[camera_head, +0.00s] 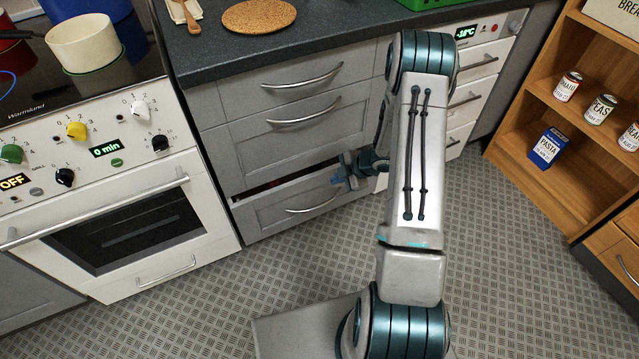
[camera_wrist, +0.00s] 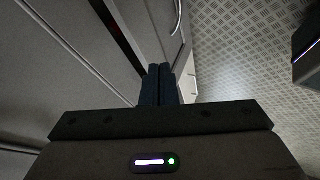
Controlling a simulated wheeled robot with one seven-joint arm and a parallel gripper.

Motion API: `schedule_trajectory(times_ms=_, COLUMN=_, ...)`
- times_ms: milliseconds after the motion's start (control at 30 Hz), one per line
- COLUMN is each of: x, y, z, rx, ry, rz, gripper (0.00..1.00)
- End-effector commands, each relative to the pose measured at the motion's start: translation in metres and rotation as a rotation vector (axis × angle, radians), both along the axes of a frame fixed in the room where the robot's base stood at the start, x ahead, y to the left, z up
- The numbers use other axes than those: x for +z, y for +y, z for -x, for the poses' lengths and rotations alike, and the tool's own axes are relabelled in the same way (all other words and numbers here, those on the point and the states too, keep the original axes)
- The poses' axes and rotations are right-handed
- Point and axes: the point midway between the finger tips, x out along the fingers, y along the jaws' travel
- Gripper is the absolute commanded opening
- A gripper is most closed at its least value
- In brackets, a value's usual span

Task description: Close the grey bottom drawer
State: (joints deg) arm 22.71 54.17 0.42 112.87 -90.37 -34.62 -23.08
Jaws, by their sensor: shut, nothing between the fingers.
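The grey bottom drawer (camera_head: 290,209) is slightly open, in the cabinet right of the oven. A dark gap shows above its front, with a bit of red inside. Its curved metal handle (camera_head: 312,204) faces the room. My gripper (camera_head: 340,180) is shut and empty near the top right of the drawer front; I cannot tell whether it touches. In the wrist view my gripper's fingers (camera_wrist: 158,72) are together, close to the drawer front (camera_wrist: 160,22). The drawer's dark gap also shows there at the upper left.
Two closed grey drawers (camera_head: 290,75) sit above. The white oven (camera_head: 120,200) stands left, and a white freezer (camera_head: 478,70) right. A wooden shelf (camera_head: 540,85) with cans and a pasta box is at far right. The patterned floor before the drawer is clear.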

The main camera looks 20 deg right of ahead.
Motion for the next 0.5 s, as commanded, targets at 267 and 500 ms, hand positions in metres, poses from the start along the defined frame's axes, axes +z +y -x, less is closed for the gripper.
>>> schedule_trajectory(times_ms=267, x=-0.012, y=0.077, z=0.013, rx=0.008, ry=-0.001, rz=0.003, gripper=0.00)
schedule_trajectory(times_ms=500, x=-0.009, y=0.109, z=0.025, rx=0.002, ry=-0.001, rz=0.000, gripper=0.00)
